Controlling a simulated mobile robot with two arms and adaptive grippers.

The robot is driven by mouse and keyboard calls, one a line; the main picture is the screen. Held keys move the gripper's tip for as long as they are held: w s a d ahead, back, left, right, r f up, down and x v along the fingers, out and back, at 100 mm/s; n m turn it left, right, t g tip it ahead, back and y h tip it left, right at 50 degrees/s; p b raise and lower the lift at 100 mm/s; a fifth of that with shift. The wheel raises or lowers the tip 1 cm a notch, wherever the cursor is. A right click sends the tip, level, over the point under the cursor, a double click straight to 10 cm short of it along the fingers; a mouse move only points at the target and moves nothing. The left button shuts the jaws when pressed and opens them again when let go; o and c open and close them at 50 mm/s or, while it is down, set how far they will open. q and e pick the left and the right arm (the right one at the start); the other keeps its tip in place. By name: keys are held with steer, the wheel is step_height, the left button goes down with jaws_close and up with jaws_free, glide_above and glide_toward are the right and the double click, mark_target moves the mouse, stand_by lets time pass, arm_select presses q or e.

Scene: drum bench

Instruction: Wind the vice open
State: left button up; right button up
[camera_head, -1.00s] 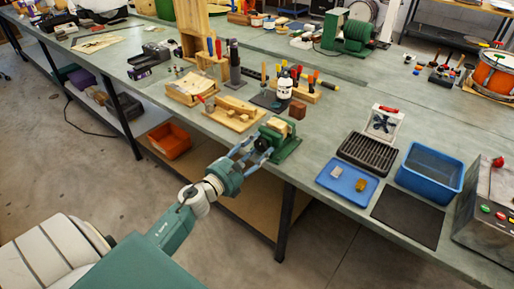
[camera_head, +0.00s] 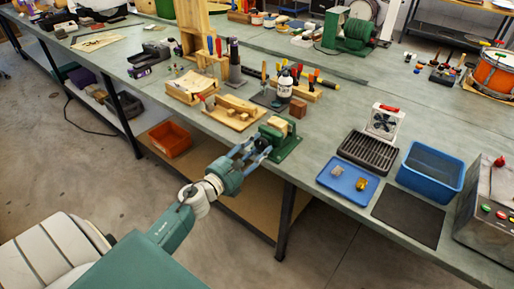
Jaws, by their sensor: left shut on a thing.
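The green vice (camera_head: 287,146) stands at the front edge of the bench, with a pale wooden block (camera_head: 278,125) in its top. Its dark round front end (camera_head: 262,143) faces my left gripper. My left gripper (camera_head: 254,147) reaches up from the lower left, its blue-grey fingers at the front of the vice and shut on its handle. The fingers partly hide the handle, and the jaw gap is too small to judge. My right gripper is not in view.
A wooden board with a plane-like piece (camera_head: 235,110) lies left of the vice. Right of it are a black ribbed tray (camera_head: 367,152), a blue tray (camera_head: 348,183) with two small blocks, a blue bin (camera_head: 430,172) and a black mat (camera_head: 409,217). An orange bin (camera_head: 170,139) sits on the lower shelf.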

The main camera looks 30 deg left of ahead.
arm_select(q)
steer(key=shift+w+r+n, duration=0.15)
steer(key=shift+r+n, duration=0.15)
steer(key=shift+r, duration=0.25)
steer(key=n, duration=0.3)
steer(key=shift+a, duration=0.15)
steer(key=n, duration=0.3)
steer(key=shift+a+r+n, duration=0.1)
steer(key=shift+n, duration=0.2)
steer(key=n+p, duration=0.1)
steer(key=n, duration=0.2)
steer(key=shift+n, duration=0.3)
steer(key=n+p, duration=0.1)
steer(key=n, duration=0.3)
steer(key=shift+n, duration=0.3)
steer(key=n+p, duration=0.1)
steer(key=n, duration=0.2)
steer(key=shift+a+n, duration=0.1)
steer(key=shift+n, duration=0.2)
steer(key=n, duration=0.2)
steer(key=n+p, duration=0.1)
steer(key=shift+f+n, duration=0.25)
steer(key=shift+n, duration=0.15)
steer(key=n+p, duration=0.1)
steer(key=n, duration=0.3)
steer(key=shift+f, duration=0.15)
steer(key=shift+f+n+p, duration=0.1)
steer(key=shift+n+p, duration=0.3)
steer(key=shift+n, duration=0.9)
